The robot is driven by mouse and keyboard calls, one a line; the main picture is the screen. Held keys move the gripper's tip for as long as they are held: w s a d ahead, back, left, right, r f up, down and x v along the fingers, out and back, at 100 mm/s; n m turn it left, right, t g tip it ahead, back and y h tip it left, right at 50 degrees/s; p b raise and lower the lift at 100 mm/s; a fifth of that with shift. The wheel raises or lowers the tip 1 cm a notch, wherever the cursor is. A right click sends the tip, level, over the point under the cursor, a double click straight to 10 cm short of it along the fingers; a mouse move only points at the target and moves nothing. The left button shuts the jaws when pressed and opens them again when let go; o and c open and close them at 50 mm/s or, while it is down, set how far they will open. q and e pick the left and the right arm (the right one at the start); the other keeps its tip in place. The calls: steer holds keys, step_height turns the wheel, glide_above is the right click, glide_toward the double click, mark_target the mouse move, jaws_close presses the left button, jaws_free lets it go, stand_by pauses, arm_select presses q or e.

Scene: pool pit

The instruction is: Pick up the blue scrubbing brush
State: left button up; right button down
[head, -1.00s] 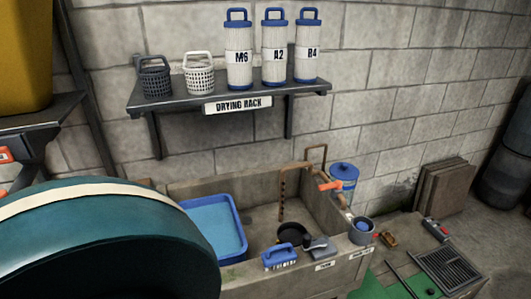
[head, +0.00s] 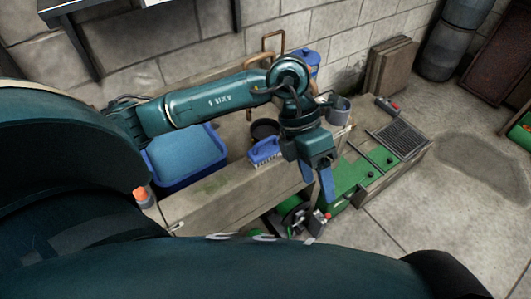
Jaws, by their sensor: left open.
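The blue scrubbing brush (head: 263,150) has a blue body and handle with pale bristles below. It lies on the front ledge of the stone sink (head: 215,192). My left arm reaches across from the left above the sink. My left gripper (head: 318,183) is open and points down, to the right of the brush and apart from it. Nothing shows between its fingers. The brush's right end is close to the gripper's outline in the picture. My right gripper is not in view.
A blue tray of water (head: 182,163) sits in the sink's left part. A dark round pan (head: 264,129) is behind the brush, and a grey cup (head: 340,108) stands to the right. A green surface (head: 345,178) and a grate (head: 400,138) lie right of the sink.

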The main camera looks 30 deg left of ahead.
arm_select(q)
steer(key=w+a+r+n+t+y, duration=0.1)
steer(key=w+a+r+t+y, duration=0.2)
steer(key=a, duration=0.4)
steer(key=w+a+n+y, duration=0.1)
steer(key=w+a+y, duration=0.2)
steer(key=a+y, duration=0.3)
steer(key=h, duration=0.1)
glide_above(264, 148)
steer(key=f, duration=0.6)
steer(key=shift+s+d+f, duration=0.15)
steer(key=shift+s+d, duration=0.25)
steer(key=x, duration=0.5)
steer(key=shift+d+f+p, duration=0.3)
steer(key=shift+d+p, duration=0.1)
steer(key=shift+f, duration=0.3)
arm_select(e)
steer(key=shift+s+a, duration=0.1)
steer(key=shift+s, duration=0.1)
arm_select(q)
steer(key=shift+c, duration=0.2)
